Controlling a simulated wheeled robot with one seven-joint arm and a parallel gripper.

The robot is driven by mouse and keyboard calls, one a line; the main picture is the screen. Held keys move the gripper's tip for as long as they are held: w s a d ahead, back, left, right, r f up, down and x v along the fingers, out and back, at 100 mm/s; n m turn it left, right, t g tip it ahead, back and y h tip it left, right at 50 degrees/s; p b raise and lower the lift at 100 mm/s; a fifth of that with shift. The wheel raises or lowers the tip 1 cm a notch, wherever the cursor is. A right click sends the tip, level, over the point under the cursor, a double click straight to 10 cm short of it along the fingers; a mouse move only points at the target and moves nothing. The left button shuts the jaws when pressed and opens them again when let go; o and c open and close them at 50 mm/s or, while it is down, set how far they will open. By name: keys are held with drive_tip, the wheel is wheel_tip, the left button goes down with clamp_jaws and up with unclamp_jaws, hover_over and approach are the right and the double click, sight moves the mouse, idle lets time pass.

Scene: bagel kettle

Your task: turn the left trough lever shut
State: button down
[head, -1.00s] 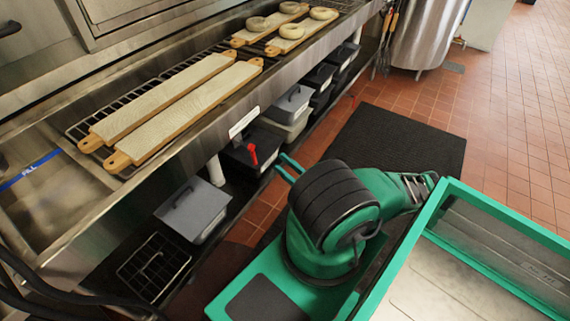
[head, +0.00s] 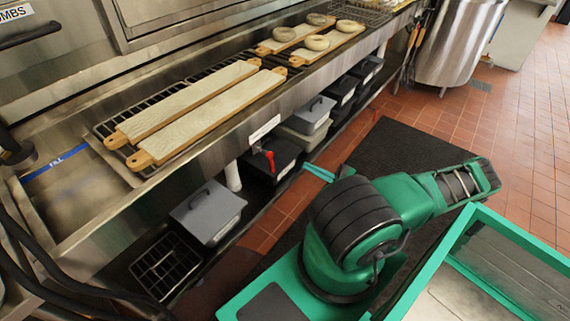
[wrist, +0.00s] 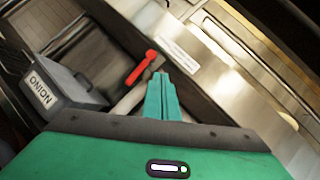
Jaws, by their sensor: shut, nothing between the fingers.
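The red lever (head: 270,160) hangs under the front edge of the steel trough counter, below a white label. In the wrist view the red lever (wrist: 140,68) is just left of my fingertips, slanting down to the left from its pivot. My gripper (head: 320,172) is to the right of the lever in the head view, with a gap between them. In the wrist view my gripper (wrist: 160,76) has its teal fingers together and empty, pointing toward the counter front. I cannot read which trough the label names.
A white drain pipe (head: 232,177) stands left of the lever. Lidded grey bins (head: 208,212) and dark bins line the lower shelf. Wooden boards (head: 190,98) and bagels (head: 317,43) lie on the counter racks. A black mat (head: 400,145) covers the floor beyond my arm.

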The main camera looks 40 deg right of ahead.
drive_tip(key=d+r+n+g+h, duration=0.2)
drive_tip(key=d+n+g, duration=0.4)
drive_tip(key=n, duration=0.6)
drive_tip(key=s+a+x, duration=0.2)
drive_tip(key=x, duration=1.1)
drive_tip(key=shift+w+a+f, duration=0.2)
drive_tip(key=shift+a+f, duration=0.05)
drive_tip(key=shift+f, duration=0.05)
